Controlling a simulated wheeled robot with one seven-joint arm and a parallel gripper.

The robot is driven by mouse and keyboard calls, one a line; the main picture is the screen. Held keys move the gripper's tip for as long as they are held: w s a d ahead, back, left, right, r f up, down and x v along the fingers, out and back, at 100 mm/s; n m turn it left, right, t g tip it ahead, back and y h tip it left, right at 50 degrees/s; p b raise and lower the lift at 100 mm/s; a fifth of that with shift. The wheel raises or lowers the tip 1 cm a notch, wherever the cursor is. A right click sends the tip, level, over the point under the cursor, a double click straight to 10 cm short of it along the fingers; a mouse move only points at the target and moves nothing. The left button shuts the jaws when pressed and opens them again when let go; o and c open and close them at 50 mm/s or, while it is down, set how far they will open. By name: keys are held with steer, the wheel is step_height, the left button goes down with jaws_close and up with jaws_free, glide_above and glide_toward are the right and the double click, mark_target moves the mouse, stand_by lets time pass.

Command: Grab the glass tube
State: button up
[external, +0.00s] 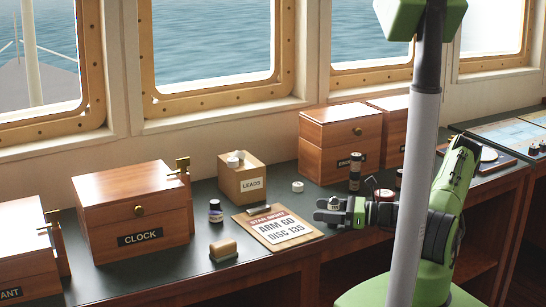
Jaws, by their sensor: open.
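I cannot make out a clear glass tube for certain. A small upright cylinder with dark and pale bands (355,171) stands on the dark counter in front of the box at the back, but I cannot tell if it is glass. My gripper (325,210) is open and points left, low over the counter at the right edge of the clipboard. It is in front of the banded cylinder and apart from it in the picture. Nothing shows between its fingers, which are small and partly unclear. My arm hides part of the counter to the right.
A clipboard (274,228), a dark bottle (215,211) and a wooden-topped block (223,250) lie left of my gripper. A small white round item (298,186) sits between. My column crosses the view.

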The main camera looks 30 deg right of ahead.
steer(key=shift+s+d, duration=0.1)
steer(key=shift+c, duration=0.4)
steer(key=c, duration=1)
